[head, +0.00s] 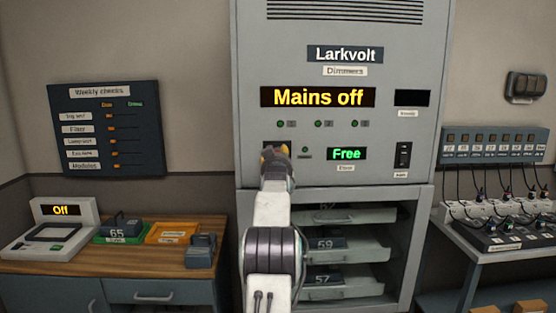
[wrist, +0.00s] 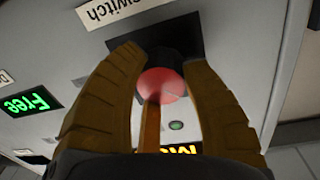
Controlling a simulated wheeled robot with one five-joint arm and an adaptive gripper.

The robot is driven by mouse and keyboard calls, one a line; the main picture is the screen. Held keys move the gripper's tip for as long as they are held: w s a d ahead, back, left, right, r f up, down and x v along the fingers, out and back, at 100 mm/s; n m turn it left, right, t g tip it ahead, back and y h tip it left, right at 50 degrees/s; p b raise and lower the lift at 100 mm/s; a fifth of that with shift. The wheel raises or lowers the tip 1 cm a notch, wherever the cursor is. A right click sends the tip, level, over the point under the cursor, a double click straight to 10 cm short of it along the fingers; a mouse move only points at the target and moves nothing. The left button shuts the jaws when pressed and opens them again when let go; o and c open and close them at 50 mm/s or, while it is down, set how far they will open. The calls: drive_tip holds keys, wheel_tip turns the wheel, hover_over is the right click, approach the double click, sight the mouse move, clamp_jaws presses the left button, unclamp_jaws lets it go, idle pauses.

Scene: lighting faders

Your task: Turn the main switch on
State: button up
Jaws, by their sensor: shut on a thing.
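The main switch (wrist: 165,84) has a red knob on a black base plate, below a label ending in "switch" in the wrist view. My gripper (wrist: 160,58) has its two brown fingers around the knob, shut on it. In the head view my gripper (head: 275,153) is at the front of the grey dimmer cabinet (head: 250,60) and hides most of the switch. The large display (head: 318,97) reads "Mains off" in yellow. The knob's exact setting cannot be told.
A green "Free" display (head: 347,154) and a black rocker switch (head: 403,155) are right of my gripper. Shelves with numbered modules (head: 345,243) lie below. A wooden desk (head: 130,262) stands left, and a table with cables (head: 500,225) stands right.

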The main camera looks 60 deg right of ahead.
drive_tip(key=shift+w+f+m, duration=0.1)
drive_tip(key=shift+f+m, duration=0.2)
drive_tip(key=shift+f, duration=0.25)
drive_tip(key=shift+m+b, duration=0.4)
drive_tip(key=shift+m, duration=0.6)
drive_tip(key=m, duration=0.2)
drive_tip(key=m+y, duration=0.1)
drive_tip(key=m, duration=0.2)
drive_tip(key=shift+w+r, duration=0.1)
drive_tip(key=shift+w, duration=0.1)
drive_tip(key=shift+a+m, duration=0.1)
drive_tip(key=shift+m, duration=0.3)
drive_tip(key=o, duration=0.8)
drive_tip(key=shift+w, duration=0.1)
drive_tip(key=shift+c, duration=0.2)
drive_tip(key=o, duration=0.4)
drive_tip(key=shift+w+r, duration=0.15)
drive_tip(key=shift+r, duration=0.05)
drive_tip(key=shift+o, duration=0.2)
drive_tip(key=shift+r, duration=0.1)
drive_tip(key=shift+s, duration=0.2)
